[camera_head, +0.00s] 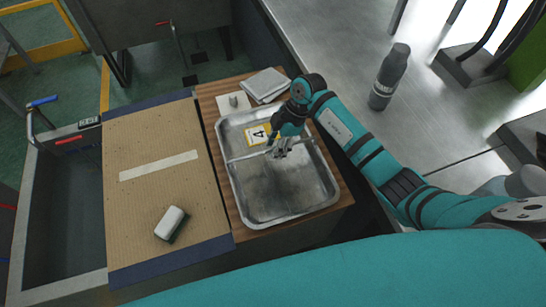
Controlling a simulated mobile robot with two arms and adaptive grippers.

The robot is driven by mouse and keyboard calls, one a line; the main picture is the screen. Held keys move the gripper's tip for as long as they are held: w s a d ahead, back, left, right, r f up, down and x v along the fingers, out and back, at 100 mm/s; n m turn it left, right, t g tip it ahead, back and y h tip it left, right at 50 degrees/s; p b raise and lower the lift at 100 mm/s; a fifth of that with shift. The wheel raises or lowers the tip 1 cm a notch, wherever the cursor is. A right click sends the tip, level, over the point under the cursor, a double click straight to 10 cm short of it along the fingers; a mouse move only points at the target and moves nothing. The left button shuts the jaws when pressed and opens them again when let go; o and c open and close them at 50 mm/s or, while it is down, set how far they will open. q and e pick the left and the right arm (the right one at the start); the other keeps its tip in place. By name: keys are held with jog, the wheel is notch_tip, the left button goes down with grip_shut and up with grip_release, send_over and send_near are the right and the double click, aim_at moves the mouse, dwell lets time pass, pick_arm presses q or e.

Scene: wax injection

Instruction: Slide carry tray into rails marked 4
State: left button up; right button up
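The carry tray (240,192) is a shallow metal tray with a thin bar across its middle. It sits on a wooden board. A yellow-edged white label with a black 4 (257,134) shows inside the far part of the tray. My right gripper (281,150) comes down over the tray from the right, with its fingertips at the bar. The fingers are small and dark, so I cannot tell whether they are shut on the bar. My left gripper is not in view. I cannot make out any rails marked 4.
Left of the tray is a brown panel (150,205) with a pale strip (158,166) and a white block (171,222). Folded grey cloth (265,84) lies behind the tray. A grey bottle (390,77) stands on the metal table (330,40) at right.

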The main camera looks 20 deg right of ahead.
jog(key=shift+x, duration=0.8)
grip_shut()
